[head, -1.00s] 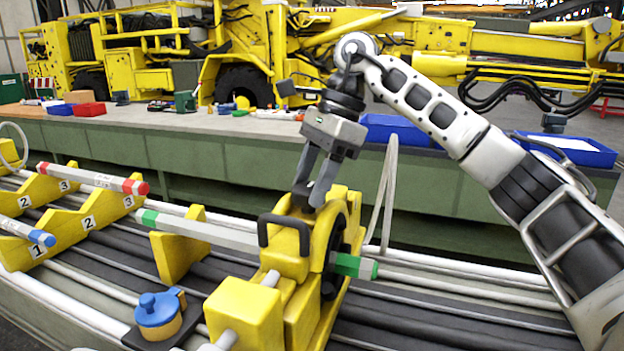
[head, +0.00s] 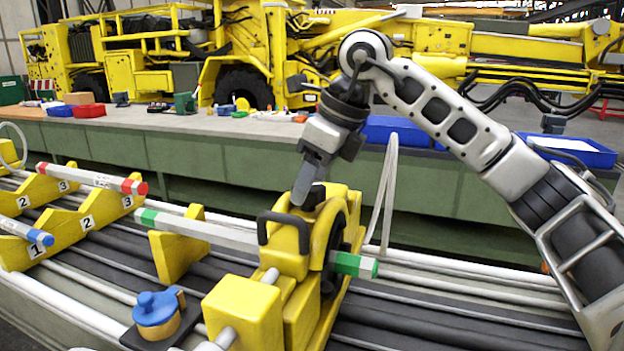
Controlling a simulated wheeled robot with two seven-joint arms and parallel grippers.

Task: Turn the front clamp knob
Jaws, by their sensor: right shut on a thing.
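The yellow clamp (head: 285,255) stands on the rails in the lower middle of the head view, with a dark handle (head: 283,222) on its left side. A hexagonal bar with green ends (head: 210,230) runs through it, and its green tip (head: 355,265) sticks out to the right. My right gripper (head: 306,198) points down at the clamp's top, seen nearly edge-on. It is shut on the front clamp knob, which is mostly hidden by the fingers. My left gripper is not in view.
Yellow numbered racks (head: 85,215) hold red- and blue-ended bars at the left. A blue-capped part (head: 157,310) sits on a dark plate at the front. A green workbench (head: 240,150) with blue bins (head: 565,148) runs behind. A pale looped cable (head: 388,190) hangs right of my gripper.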

